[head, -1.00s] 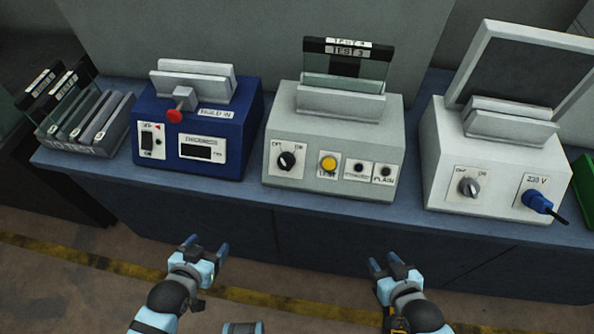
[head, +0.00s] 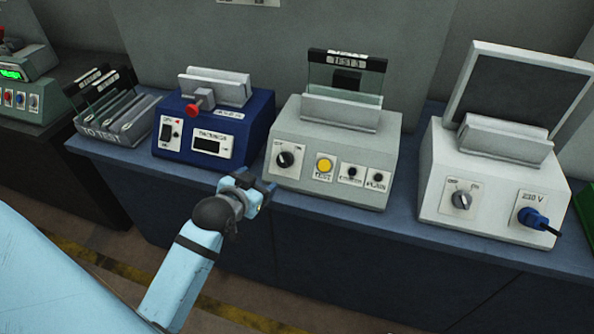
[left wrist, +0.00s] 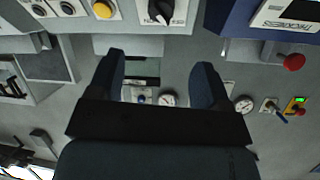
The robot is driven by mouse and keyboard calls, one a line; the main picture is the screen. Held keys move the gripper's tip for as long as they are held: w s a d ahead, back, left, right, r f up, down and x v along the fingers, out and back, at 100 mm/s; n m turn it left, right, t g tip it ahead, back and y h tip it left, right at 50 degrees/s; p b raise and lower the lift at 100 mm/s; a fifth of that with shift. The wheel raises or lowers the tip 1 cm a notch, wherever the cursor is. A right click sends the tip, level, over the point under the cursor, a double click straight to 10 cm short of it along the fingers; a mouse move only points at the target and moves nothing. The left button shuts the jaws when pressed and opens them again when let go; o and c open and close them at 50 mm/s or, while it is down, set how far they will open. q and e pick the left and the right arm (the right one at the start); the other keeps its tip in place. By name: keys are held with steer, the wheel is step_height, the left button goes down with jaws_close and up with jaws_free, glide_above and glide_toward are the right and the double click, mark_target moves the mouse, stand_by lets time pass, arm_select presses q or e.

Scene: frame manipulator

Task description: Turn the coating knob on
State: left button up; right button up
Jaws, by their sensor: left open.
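No legible coating label shows. The middle light-grey machine (head: 338,150) has a black OFF/ON knob (head: 285,160) left of a yellow TEST button (head: 324,166). The right white machine (head: 490,165) has a grey OFF/ON knob (head: 461,200). My left gripper (head: 258,188) is in front of the bench, below and left of the black knob, apart from it. In the left wrist view, my left gripper (left wrist: 158,85) has its fingers apart and empty, and the black knob (left wrist: 160,11) shows at the top edge. My right gripper is not in view.
A blue machine (head: 218,125) with a red knob (head: 192,108) stands to the left, beside a rack (head: 120,125) of panels. A blue plug (head: 532,217) sits in the right machine. The bench's front strip (head: 370,225) is clear.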

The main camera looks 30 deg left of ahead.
mark_target(282, 163)
arm_select(q)
steer(key=x, duration=1.3)
steer(key=shift+w+a+f, duration=0.1)
steer(key=shift+w+a, duration=0.1)
steer(key=shift+w, duration=0.05)
steer(key=shift+c, duration=0.3)
steer(key=shift+p, duration=0.35)
steer(key=c, duration=0.9)
